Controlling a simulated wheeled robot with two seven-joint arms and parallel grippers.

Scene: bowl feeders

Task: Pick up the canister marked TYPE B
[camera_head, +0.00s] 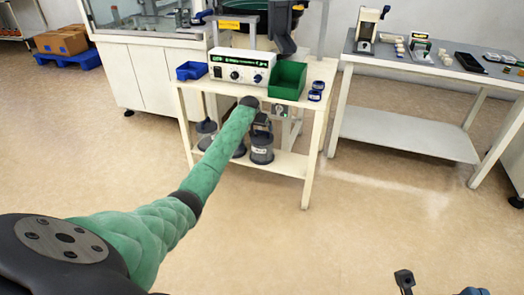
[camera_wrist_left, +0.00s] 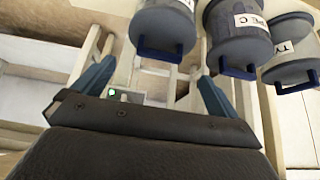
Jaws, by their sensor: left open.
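Three grey canisters with dark tops stand on the lower shelf of the bench: a left one (camera_head: 206,133), a middle one mostly behind my arm (camera_head: 239,149), and a right one (camera_head: 262,150). Their labels are too small to read there. Blue handles face me. My left gripper (camera_head: 263,120) is open and empty beside the right canister; its fingers also show in the wrist view (camera_wrist_left: 155,72).
Above, the bench top (camera_head: 222,89) carries a control box (camera_head: 240,67), a green bin (camera_head: 288,80) and blue bins (camera_head: 191,71). The bench leg (camera_head: 308,165) stands right of the canisters. A grey-topped table (camera_head: 410,68) stands further right. The floor in front is clear.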

